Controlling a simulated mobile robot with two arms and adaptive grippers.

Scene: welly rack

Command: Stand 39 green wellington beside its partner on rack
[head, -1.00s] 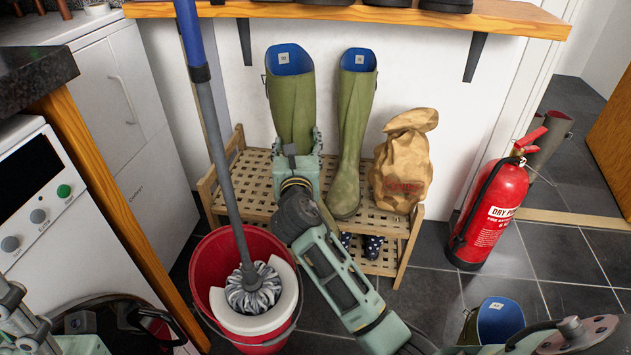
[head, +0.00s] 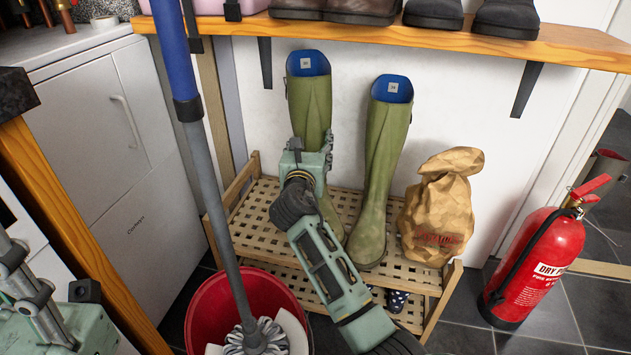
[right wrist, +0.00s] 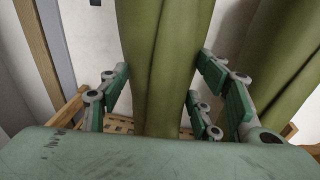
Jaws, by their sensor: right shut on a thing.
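A green wellington (head: 314,100) with a blue lining and a small white label is upright at the left of the wooden slatted rack (head: 262,212). My right gripper (head: 308,150) is shut around its shaft. The right wrist view shows the fingers on both sides of the shaft (right wrist: 165,60). Its foot is mostly behind my gripper and arm; I cannot tell whether the sole touches the slats. A second green wellington (head: 376,180) stands just right of it on the rack, also in the right wrist view (right wrist: 265,70). Parts of my left arm show at the lower left; its jaw state is unclear.
A crumpled brown paper bag (head: 438,210) sits at the rack's right end. Dark dotted footwear (head: 398,299) is on the lower shelf. A red bucket (head: 205,305) with a mop stands in front left. A red fire extinguisher (head: 535,265) stands right. A shoe shelf (head: 450,38) hangs above.

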